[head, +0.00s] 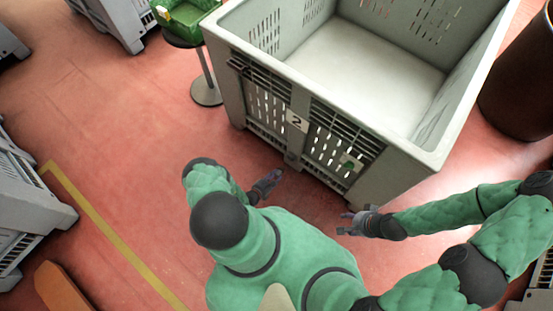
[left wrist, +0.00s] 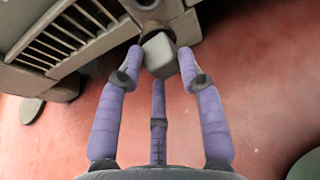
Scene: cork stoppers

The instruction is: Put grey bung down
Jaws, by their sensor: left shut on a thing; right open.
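The grey bung (left wrist: 160,56) is a small pale grey block between the purple fingertips of my left gripper (left wrist: 161,66) in the left wrist view. That gripper is shut on it. The bung is right by a dark round opening with a grey rim at the lower part of the crate; I cannot tell whether it touches it. In the head view my left gripper (head: 270,182) is close to the front of the big grey crate (head: 420,155), and the bung cannot be made out there. My right gripper (head: 350,220) is open and empty, near the crate's front right corner.
The crate bears a label with a 2 (head: 297,121). A small round stand (head: 206,92) with a green box (head: 184,15) is left of it. A dark barrel (head: 520,85) stands right. Red floor (head: 120,150) is clear at left.

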